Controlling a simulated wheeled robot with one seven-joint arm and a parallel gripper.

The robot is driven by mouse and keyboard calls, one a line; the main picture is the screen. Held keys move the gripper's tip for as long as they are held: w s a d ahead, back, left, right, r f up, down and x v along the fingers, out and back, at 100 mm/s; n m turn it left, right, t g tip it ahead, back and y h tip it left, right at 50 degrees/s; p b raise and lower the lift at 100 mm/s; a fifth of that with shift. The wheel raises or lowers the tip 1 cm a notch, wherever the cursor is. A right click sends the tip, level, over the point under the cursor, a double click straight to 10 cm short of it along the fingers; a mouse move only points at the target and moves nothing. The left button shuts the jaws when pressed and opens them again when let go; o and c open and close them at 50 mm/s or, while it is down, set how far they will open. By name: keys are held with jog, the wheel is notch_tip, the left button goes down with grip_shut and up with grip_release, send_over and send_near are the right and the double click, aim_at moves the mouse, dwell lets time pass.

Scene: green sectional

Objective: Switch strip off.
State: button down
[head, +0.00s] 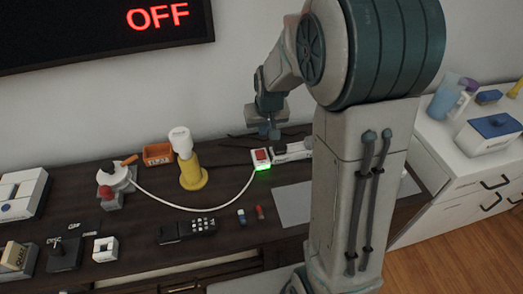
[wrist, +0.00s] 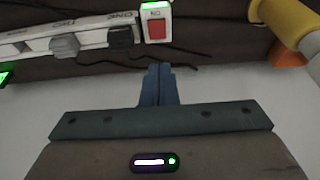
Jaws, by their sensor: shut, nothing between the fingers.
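The white power strip lies at the back of the dark table, partly hidden behind my arm in the head view (head: 290,152). Its red switch (head: 261,155) is at its left end, with a green glow beside it. In the wrist view the strip (wrist: 95,38) runs along the upper left with plugs in it. The red switch (wrist: 157,29) has a lit green "ON" label next to it. My gripper (head: 268,134) is shut and empty, above and just behind the switch end. In the wrist view its fingertips (wrist: 159,68) are apart from the switch.
A wall screen (head: 105,30) reads "OFF" in red. A yellow-based lamp-like object (head: 190,165) and an orange box (head: 157,154) stand left of the strip. A white cable (head: 220,206) curves across the table from the strip. A small dark keypad device (head: 187,230) lies in front.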

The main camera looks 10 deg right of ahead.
aim_at(260, 151)
jog(key=shift+w+d+r+b, duration=0.1)
jog(key=shift+w+r+b, duration=0.2)
jog(key=shift+b, duration=0.95)
jog(key=shift+f, duration=0.15)
jog(key=x, duration=1.3)
jog(key=shift+s+d+f, duration=0.1)
jog(key=shift+d+f, duration=0.05)
jog(key=shift+f, duration=0.3)
